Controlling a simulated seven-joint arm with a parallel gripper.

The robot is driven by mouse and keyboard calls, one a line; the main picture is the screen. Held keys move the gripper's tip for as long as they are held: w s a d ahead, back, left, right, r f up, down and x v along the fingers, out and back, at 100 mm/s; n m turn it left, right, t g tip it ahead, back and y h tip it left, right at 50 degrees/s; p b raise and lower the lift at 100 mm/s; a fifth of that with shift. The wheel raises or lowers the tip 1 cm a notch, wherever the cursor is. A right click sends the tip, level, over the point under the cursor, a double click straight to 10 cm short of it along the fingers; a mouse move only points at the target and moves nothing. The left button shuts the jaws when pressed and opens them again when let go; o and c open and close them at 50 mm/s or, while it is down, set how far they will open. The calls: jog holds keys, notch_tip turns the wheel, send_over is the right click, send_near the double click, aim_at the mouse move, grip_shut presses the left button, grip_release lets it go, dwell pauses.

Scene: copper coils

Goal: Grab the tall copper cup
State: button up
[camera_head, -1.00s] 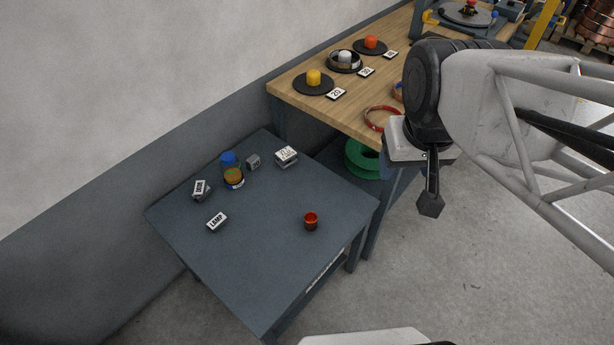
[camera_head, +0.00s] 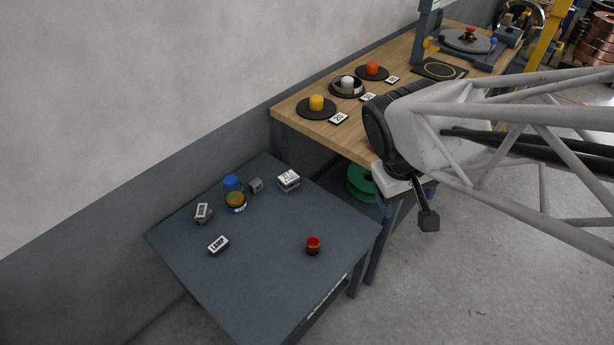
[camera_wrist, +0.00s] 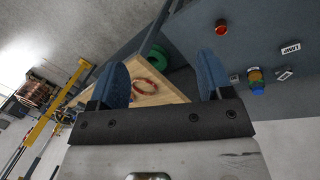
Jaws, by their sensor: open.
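A small copper-red cup (camera_head: 313,246) stands upright on the dark grey table near its right side, by itself. It also shows in the wrist view (camera_wrist: 221,27) at the top, right of centre. My gripper (camera_wrist: 160,75) is open in the wrist view, its two blue fingers wide apart with nothing between them. In the head view my gripper (camera_head: 428,220) hangs to the right of the dark table, clear of the cup. Its fingers are small and dark there.
On the dark table (camera_head: 270,270) stand a blue-topped item (camera_head: 232,184), an orange-topped jar (camera_head: 236,201) and several labelled blocks, including one marked LAMP (camera_head: 218,245). The wooden bench (camera_head: 300,125) behind carries discs with coloured cylinders. A green spool (camera_head: 361,182) sits below it.

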jog(key=w+f+n+h, duration=0.5)
jog(key=w+f+n, duration=0.15)
jog(key=f, duration=0.25)
jog(key=n+t+y, duration=0.2)
jog(key=n+t, duration=1)
jog(key=n, duration=1)
send_near(315, 241)
jog(key=shift+w+d, duration=0.1)
jog(key=shift+w, duration=0.7)
jog(key=shift+w+g, duration=0.1)
jog(key=shift+g, duration=0.2)
jog(key=shift+x, duration=1.2)
jog(key=shift+w+d, duration=0.1)
jog(key=shift+x, duration=2.5)
